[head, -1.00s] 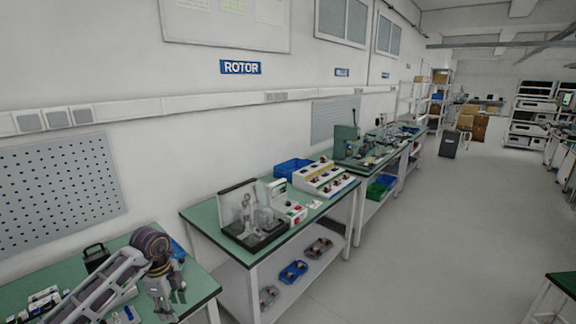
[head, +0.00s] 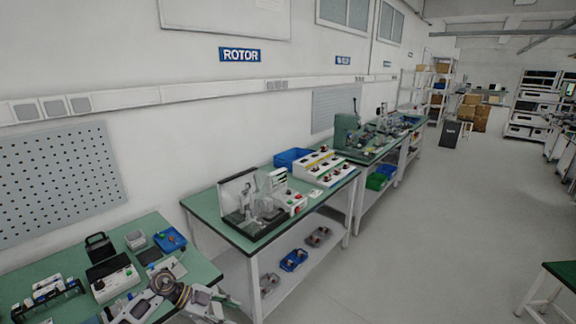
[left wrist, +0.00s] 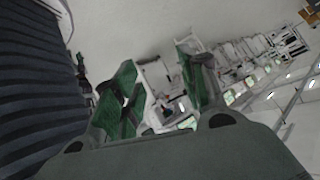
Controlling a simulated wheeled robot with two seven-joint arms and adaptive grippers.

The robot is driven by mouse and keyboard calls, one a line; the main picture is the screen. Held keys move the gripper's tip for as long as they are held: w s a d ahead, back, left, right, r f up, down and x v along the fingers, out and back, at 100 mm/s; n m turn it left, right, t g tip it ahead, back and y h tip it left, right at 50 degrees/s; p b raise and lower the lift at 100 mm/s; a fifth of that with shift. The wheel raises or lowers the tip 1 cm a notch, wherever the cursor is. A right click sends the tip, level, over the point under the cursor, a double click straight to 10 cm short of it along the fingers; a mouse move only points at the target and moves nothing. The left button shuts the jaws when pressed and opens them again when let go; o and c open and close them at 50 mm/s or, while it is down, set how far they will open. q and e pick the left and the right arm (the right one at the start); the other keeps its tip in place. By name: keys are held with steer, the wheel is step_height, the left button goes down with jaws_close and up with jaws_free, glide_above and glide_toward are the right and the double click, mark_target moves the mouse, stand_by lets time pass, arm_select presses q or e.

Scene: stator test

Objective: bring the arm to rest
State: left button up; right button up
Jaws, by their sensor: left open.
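My left arm comes in at the bottom of the head view. Its gripper (head: 212,302) is low at the bottom edge, in front of the near green workbench (head: 60,262), partly cut off by the frame. It is open, and I see nothing held in it. The left wrist view is tilted and shows a dark part of my own arm across the bottom, with benches and wall beyond. My right gripper is in neither view.
The near bench holds a black-and-white device (head: 112,276), a blue tray (head: 170,240) and a rack of small parts (head: 46,297). A second bench (head: 205,206) carries a test fixture (head: 250,208). The floor (head: 420,230) on the right is clear.

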arm_select(q)
step_height(320, 180, down, 14)
steer(key=w+a+n+t, duration=0.1)
steer(key=n+t, duration=0.7)
steer(key=t, duration=0.1)
steer(key=s+a+f+n+y, duration=0.3)
steer(key=s+f, duration=0.2)
steer(key=f, duration=0.4)
steer(key=s+a+f+n+y, duration=0.3)
steer(key=s+a+f, duration=0.15)
steer(key=f, duration=0.35)
steer(key=s+f+n+g+y, duration=0.1)
steer(key=s+f+g, duration=0.2)
steer(key=s, duration=1)
steer(key=s+f+n+g+y, duration=0.1)
steer(key=s+f+g+y, duration=0.1)
steer(key=s+f, duration=0.8)
steer(key=s+d+f+n+g+y, duration=0.1)
steer(key=s+f+g, duration=0.3)
steer(key=s, duration=1.3)
step_height(320, 180, down, 2)
steer(key=shift+s+f+n+y, duration=0.15)
steer(key=shift+s+n+y, duration=0.15)
steer(key=shift+n, duration=0.2)
steer(key=shift+w, duration=0.1)
